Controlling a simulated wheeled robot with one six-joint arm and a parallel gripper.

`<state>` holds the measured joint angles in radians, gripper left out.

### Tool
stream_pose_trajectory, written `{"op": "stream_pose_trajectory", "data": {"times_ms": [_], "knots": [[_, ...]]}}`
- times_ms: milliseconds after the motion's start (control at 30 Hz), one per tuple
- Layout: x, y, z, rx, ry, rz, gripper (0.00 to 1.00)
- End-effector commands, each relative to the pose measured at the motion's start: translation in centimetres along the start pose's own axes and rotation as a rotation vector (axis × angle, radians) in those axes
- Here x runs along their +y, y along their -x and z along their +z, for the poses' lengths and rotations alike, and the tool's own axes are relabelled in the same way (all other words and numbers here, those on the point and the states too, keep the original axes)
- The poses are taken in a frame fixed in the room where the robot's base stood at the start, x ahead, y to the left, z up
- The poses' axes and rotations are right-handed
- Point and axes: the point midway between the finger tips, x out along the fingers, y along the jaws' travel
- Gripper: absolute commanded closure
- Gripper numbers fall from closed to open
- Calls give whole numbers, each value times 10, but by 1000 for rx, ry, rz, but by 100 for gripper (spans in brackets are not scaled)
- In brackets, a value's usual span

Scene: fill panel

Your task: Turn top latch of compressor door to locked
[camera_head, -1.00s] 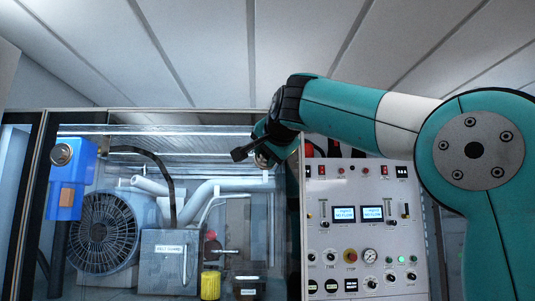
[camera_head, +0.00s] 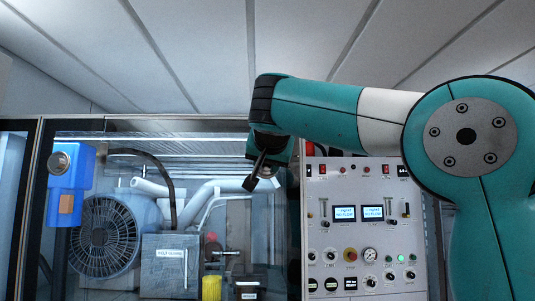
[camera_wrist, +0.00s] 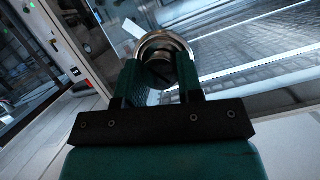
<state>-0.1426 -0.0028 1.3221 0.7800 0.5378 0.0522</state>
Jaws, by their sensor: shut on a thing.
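The compressor door's top latch (camera_wrist: 165,48) shows in the wrist view as a round metal ring with a darker knob at its centre. My gripper (camera_wrist: 160,72) has its two teal-and-black fingers on either side of that knob and is shut on it. In the head view my gripper (camera_head: 264,168) is at the upper right corner of the glazed compressor door (camera_head: 215,160), its dark wrist bar slanting downward. It hides most of the latch there. I cannot read any locked mark on the latch.
A control panel (camera_head: 365,235) with screens and knobs stands right of the door. Behind the glass are a round fan (camera_head: 105,235), pipes, a grey box (camera_head: 168,262) and a yellow cylinder (camera_head: 211,287). A blue box (camera_head: 71,178) is at the left.

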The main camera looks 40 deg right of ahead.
Motion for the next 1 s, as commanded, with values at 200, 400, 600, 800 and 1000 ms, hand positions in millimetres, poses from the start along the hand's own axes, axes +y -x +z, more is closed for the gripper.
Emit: {"op": "stream_pose_trajectory", "data": {"times_ms": [200,400,600,800,1000], "knots": [[-2,0,-1,11,191,69,90],[-3,0,0,20,370,133,90],[-4,0,1,29,546,197,90],[-4,0,1,37,709,257,90],[-4,0,1,42,835,303,90]]}}
